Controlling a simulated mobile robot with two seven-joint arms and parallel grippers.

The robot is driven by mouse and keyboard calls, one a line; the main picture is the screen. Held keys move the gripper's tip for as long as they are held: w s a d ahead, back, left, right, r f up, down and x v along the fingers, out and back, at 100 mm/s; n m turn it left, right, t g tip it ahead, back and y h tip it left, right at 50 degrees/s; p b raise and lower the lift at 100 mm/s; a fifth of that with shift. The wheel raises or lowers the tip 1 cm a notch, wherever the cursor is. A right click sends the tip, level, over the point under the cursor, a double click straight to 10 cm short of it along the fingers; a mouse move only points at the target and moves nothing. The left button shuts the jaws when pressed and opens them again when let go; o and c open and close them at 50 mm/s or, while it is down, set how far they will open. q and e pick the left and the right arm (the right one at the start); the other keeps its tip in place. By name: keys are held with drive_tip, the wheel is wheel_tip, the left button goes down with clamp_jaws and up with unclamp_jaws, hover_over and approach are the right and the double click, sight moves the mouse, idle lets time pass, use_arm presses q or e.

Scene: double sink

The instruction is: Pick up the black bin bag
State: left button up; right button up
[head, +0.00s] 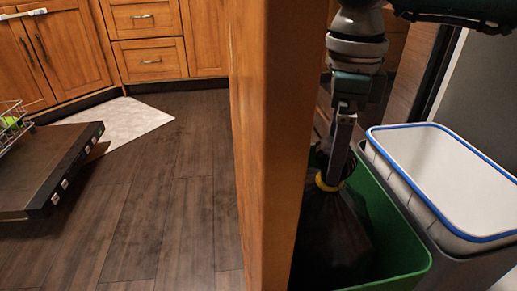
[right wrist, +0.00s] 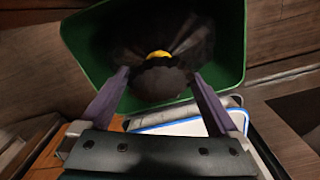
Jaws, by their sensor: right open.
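The black bin bag (head: 330,240) sits inside a green bin (head: 412,268), its gathered neck bound with a yellow tie (head: 326,184). My right gripper (head: 334,172) points down at the neck of the bag. In the right wrist view, my right gripper (right wrist: 158,75) is open, with one finger on each side of the bag's neck. The bag (right wrist: 190,35) and its yellow tie (right wrist: 158,55) lie between and just beyond the fingertips. I cannot tell whether the fingers touch the bag. My left gripper is not in view.
A tall wooden panel (head: 262,140) stands close to the left of the green bin. A white container with a blue rim (head: 440,165) sits in a grey bin (head: 490,265) on the right. An open dishwasher door (head: 45,165) is at left; the dark floor (head: 165,190) between is clear.

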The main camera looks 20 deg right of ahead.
drive_tip(key=shift+w+f, duration=0.15)
drive_tip(key=shift+f, duration=0.35)
drive_tip(key=f+b, duration=0.2)
drive_tip(key=f, duration=0.1)
drive_tip(key=f+b, duration=0.1)
drive_tip(key=shift+s+f, duration=0.3)
drive_tip(key=shift+f, duration=0.05)
drive_tip(key=shift+r, duration=0.1)
drive_tip(key=shift+w, duration=0.1)
drive_tip(key=shift+c, duration=0.2)
drive_tip(key=shift+c, duration=0.8)
drive_tip(key=c, duration=1.3)
clamp_jaws()
drive_tip(key=shift+r, duration=0.1)
